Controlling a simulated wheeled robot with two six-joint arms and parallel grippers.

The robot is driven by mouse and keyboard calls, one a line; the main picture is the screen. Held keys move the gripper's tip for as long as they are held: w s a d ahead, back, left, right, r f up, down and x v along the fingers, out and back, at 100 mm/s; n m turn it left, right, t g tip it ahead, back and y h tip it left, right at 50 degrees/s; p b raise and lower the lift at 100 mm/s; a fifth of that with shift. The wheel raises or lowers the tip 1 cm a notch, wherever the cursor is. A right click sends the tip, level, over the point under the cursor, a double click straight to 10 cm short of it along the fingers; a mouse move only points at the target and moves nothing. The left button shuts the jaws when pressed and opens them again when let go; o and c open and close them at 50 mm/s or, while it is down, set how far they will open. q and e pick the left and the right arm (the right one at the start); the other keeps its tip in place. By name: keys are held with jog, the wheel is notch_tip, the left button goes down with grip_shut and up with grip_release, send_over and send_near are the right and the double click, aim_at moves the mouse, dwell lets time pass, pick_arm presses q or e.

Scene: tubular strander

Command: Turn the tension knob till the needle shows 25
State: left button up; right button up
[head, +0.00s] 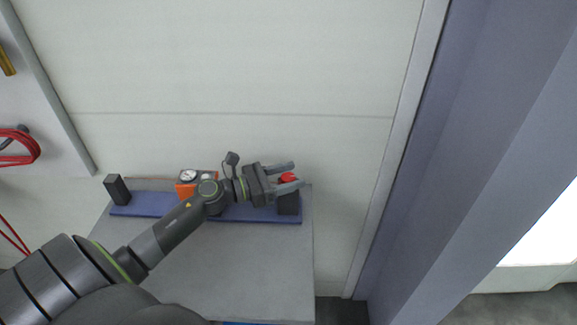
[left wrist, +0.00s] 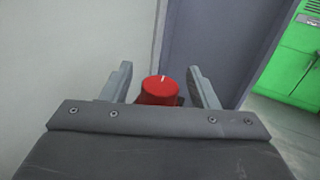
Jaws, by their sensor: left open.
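A red knob (head: 288,178) sits on a black block (head: 289,204) at the right end of a blue rail on the grey table. My left gripper (head: 291,174) is open with its fingers at the knob. In the left wrist view the red knob (left wrist: 160,90), with a white mark on top, shows between the two fingers. I cannot tell whether they touch it. An orange box (head: 186,190) with a round white dial (head: 188,175) stands left of my wrist. The dial's needle is too small to read. My right gripper is not in view.
The blue rail (head: 150,205) runs along the back of the table (head: 250,270), with a black block (head: 117,189) at its left end. A pale wall (head: 240,60) stands behind. A grey-blue column (head: 440,170) rises at the right. The table's front is mostly clear.

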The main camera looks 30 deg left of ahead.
pick_arm(q)
notch_tip(320, 180, up, 10)
jog(key=shift+f+p, duration=0.2)
jog(key=shift+p, duration=0.15)
jog(key=s+d+f+n+t+y+p, duration=0.1)
jog(key=s+f+n+t+y+p, duration=0.1)
jog(key=s+f+n+y, duration=0.45)
jog(key=s+d+f+n+t+y+p, duration=0.1)
jog(key=s+d+f+n+y+p, duration=0.15)
jog(key=s+y, duration=0.65)
jog(key=h+p, duration=0.2)
jog(key=p, duration=0.1)
send_near(288, 176)
jog(key=w, duration=0.2)
jog(key=w+a+p, duration=0.1)
jog(key=w, duration=0.2)
jog(key=w+p, duration=0.1)
jog(key=w, duration=0.2)
jog(key=shift+w+a+f, duration=0.1)
jog(key=shift+w+a, duration=0.25)
jog(key=shift+w, duration=0.55)
